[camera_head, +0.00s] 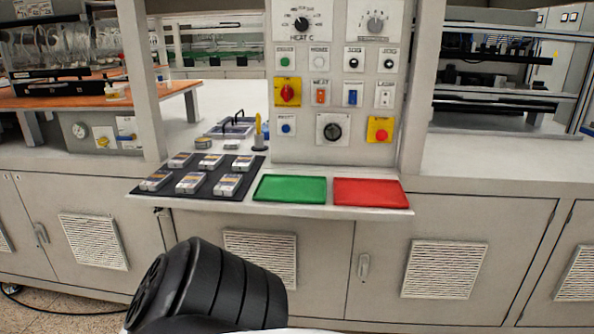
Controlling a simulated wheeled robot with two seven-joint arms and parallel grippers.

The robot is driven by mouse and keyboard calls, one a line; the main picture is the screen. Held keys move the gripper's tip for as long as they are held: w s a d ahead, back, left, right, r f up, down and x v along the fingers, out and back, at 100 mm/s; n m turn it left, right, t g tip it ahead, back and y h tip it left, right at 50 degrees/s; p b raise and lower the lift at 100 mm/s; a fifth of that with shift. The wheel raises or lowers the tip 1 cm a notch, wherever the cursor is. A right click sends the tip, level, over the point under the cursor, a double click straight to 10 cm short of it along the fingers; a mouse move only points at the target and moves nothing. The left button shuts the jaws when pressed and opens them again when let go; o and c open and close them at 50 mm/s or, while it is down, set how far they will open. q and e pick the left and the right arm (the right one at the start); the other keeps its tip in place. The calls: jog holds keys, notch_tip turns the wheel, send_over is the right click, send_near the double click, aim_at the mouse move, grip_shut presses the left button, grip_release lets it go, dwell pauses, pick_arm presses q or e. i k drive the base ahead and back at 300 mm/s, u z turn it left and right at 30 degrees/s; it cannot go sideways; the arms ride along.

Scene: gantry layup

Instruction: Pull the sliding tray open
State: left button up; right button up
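A thin pale tray or shelf (375,212) sticks out a little from the counter front, below the control panel. I take it for the sliding tray; how far it is drawn out I cannot tell. On it lie a black mat (213,178) with several small silver-topped boxes, a green pad (290,189) and a red pad (370,193). A small dark part shows under its left front corner. Neither of my grippers is in view. A black ribbed part of my own arm fills the lower left foreground, below and apart from the tray.
The upright control panel (334,91) with knobs and buttons stands behind the tray. Cabinet doors with vents and handles (364,267) lie below. A yellow-handled tool (259,132) stands behind the mat. The right counter (490,160) has bare surface.

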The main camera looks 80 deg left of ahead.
aim_at(90, 87)
jog(key=u, duration=3.15)
